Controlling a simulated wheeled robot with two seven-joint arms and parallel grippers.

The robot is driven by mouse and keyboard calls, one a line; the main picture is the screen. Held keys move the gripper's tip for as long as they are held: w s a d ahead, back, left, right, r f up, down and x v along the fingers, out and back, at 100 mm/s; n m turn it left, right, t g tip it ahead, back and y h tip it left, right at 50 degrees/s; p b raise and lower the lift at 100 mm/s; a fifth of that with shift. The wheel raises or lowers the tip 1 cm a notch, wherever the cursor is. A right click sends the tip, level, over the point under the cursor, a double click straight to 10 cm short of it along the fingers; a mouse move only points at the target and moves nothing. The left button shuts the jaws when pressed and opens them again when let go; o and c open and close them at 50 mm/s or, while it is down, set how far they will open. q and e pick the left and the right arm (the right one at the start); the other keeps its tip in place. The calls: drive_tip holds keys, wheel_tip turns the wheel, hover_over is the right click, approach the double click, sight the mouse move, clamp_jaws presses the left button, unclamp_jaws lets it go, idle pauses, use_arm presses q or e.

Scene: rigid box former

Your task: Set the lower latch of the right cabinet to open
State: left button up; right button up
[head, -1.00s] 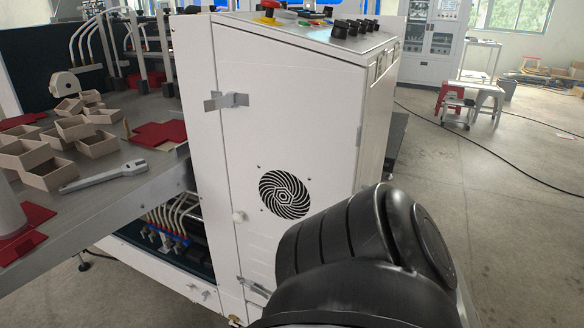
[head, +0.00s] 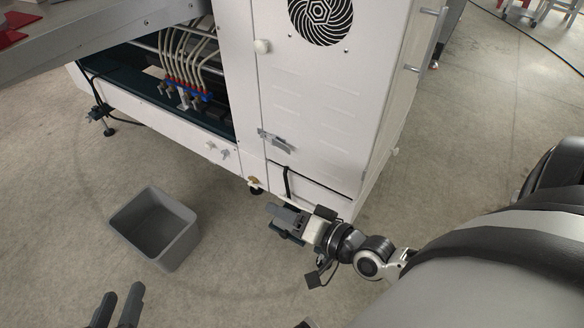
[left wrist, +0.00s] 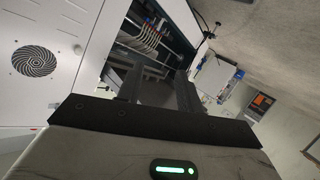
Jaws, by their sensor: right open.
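The right cabinet (head: 320,110) is a white machine cabinet with a round black fan grille. Its lower latch (head: 275,141) is a small metal latch low on the door's left edge. I cannot tell from its angle whether it is open or shut. My right gripper (head: 279,222) is open, below the latch and in front of the cabinet's base, apart from the latch. My left gripper (head: 118,303) is open and empty at the bottom left of the head view. In the left wrist view its fingers (left wrist: 158,88) stand apart, with the cabinet (left wrist: 40,85) to their left.
A grey open bin (head: 155,228) stands on the floor left of my right gripper. An open bay with hoses (head: 185,75) lies left of the door, under a metal table (head: 110,45). The floor around the bin is clear.

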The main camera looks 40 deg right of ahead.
drive_tip(key=w+d+f+m+t+h+b, duration=0.25)
drive_tip(key=d+f+m+b, duration=0.25)
drive_tip(key=d+f, duration=0.25)
use_arm(q)
wheel_tip(320, 180, down, 4)
drive_tip(key=d+t+h+b, duration=0.1)
drive_tip(key=d+h+b, duration=0.1)
drive_tip(key=d+b, duration=0.15)
use_arm(e)
drive_tip(key=m+h, duration=0.3)
drive_tip(key=m, duration=0.2)
approach(287, 151)
drive_tip(key=shift+t, duration=0.25)
drive_tip(key=w+b, duration=0.1)
drive_tip(key=w, duration=0.3)
drive_tip(key=w+b, duration=0.2)
drive_tip(key=w, duration=0.2)
drive_tip(key=shift+w+d+f+b, duration=0.1)
drive_tip(key=shift+w+f+b, duration=0.1)
drive_tip(key=shift+b, duration=0.1)
drive_tip(key=shift+w+r, duration=0.1)
drive_tip(key=shift+w, duration=0.65)
use_arm(q)
drive_tip(key=r, duration=0.1)
drive_tip(key=w+r+t+h, duration=0.1)
drive_tip(key=a+r+m+t+h, duration=0.1)
drive_tip(key=shift+w+r, duration=0.25)
drive_tip(key=shift+w, duration=0.05)
use_arm(e)
clamp_jaws()
